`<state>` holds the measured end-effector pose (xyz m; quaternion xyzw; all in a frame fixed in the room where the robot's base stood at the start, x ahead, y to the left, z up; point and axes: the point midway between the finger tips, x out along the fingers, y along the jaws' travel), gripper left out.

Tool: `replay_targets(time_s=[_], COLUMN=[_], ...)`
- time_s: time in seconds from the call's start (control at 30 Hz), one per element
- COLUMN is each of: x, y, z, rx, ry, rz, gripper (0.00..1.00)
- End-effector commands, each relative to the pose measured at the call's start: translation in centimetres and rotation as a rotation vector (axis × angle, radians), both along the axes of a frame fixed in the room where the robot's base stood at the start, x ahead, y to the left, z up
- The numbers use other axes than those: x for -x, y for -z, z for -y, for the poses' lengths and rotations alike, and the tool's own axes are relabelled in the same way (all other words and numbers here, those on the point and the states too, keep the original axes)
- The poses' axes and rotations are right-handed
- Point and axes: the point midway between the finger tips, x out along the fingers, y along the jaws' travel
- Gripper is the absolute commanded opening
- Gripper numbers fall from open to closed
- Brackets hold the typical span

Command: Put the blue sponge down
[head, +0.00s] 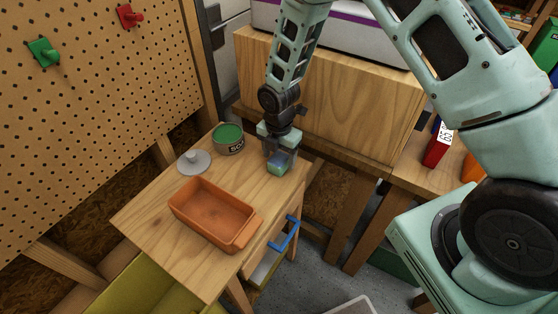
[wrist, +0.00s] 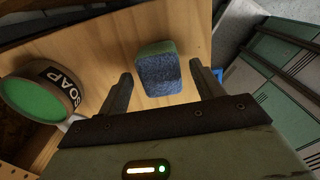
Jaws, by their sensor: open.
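The blue sponge (wrist: 160,76) lies on the wooden table top between the two open fingers of my gripper (wrist: 160,88) in the wrist view. It has a blue face and a green edge, and gaps show between it and both fingers. In the head view the sponge (head: 277,164) is at the table's far right corner, partly hidden by my gripper (head: 279,152), which points down over it.
A green-topped soap tin (head: 229,140), a grey round lid with a knob (head: 194,160) and an orange tray (head: 209,215) share the table (head: 145,214). A drawer with a blue handle (head: 285,234) is partly open below. A wooden cabinet panel (head: 340,95) stands close behind.

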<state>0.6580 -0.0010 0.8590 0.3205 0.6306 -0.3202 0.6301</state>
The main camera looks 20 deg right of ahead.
Motion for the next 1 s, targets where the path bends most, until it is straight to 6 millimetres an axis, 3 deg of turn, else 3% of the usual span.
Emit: replay_targets(time_s=[0.3,0.67,0.77,0.83,1.0], x=[-0.1,0.6,2.7,5.1,13.0], y=[-6.3,-10.6,-13.0,-15.2,-20.2], z=[0.1,-0.6,-2.2,-3.6,-6.4], rx=[-0.001,-0.003,-0.013,-0.023,-0.040], ry=[0.003,0.044,0.171,0.316,0.745], rz=[0.004,0.003,0.004,0.003,-0.011], gripper=[0.66,0.66,0.66,0.66,0.66])
